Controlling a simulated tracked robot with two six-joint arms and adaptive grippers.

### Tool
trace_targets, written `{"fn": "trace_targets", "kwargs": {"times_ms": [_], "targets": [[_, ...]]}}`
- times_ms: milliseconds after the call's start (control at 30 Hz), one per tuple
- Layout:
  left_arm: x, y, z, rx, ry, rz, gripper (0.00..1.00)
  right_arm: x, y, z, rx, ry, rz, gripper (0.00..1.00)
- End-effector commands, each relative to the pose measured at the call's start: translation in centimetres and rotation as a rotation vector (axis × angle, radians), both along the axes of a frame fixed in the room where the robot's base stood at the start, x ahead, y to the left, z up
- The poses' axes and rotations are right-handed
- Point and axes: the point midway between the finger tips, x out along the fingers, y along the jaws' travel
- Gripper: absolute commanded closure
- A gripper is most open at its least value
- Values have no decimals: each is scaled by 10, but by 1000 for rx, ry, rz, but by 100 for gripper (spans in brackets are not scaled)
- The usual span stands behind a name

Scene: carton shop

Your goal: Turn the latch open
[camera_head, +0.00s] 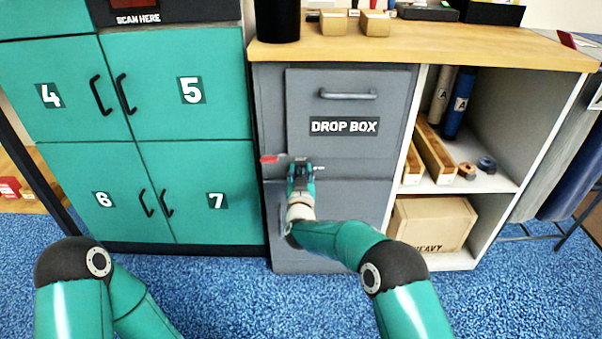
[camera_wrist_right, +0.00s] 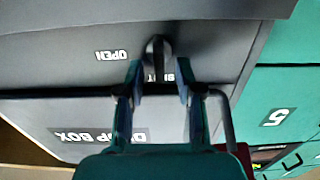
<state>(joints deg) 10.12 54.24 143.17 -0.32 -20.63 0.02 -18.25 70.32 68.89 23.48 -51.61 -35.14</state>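A small dark latch knob (camera_wrist_right: 157,50) sits on the grey cabinet front, seen upside down in the right wrist view. A white OPEN label (camera_wrist_right: 111,55) is beside it, and another label behind my fingers is partly hidden. My right gripper (camera_wrist_right: 159,72) is open, with one finger on each side of the knob and a visible gap; contact is not clear. In the head view my right gripper (camera_head: 302,168) is at the cabinet front below the DROP BOX label (camera_head: 344,126) and hides the latch. My left arm shows at lower left; its gripper is out of view.
A red-ended piece (camera_head: 269,159) shows just left of my right gripper. The drop box handle (camera_head: 347,95) is above. Teal lockers (camera_head: 190,120) stand left. Open shelves at right hold rolls, wooden bars and a carton (camera_head: 430,223). The blue floor (camera_head: 230,290) in front is clear.

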Motion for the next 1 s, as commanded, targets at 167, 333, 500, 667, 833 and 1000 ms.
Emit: {"fn": "trace_targets", "kwargs": {"times_ms": [167, 333, 500, 667, 833, 1000], "targets": [[0, 0, 0, 0, 0, 0, 60, 0, 0, 0, 0, 0, -1, 68], [0, 0, 0, 0, 0, 0, 60, 0, -1, 0, 0, 0, -1, 96], [0, 0, 0, 0, 0, 0, 60, 0, -1, 0, 0, -1, -1, 100], [0, 0, -1, 0, 0, 0, 60, 0, -1, 0, 5, -1, -1, 100], [0, 0, -5, 0, 0, 0, 60, 0, -2, 0, 37, -2, -1, 100], [0, 0, -15, 0, 0, 0, 60, 1, -3, -1, 112, -4, -2, 100]]}}
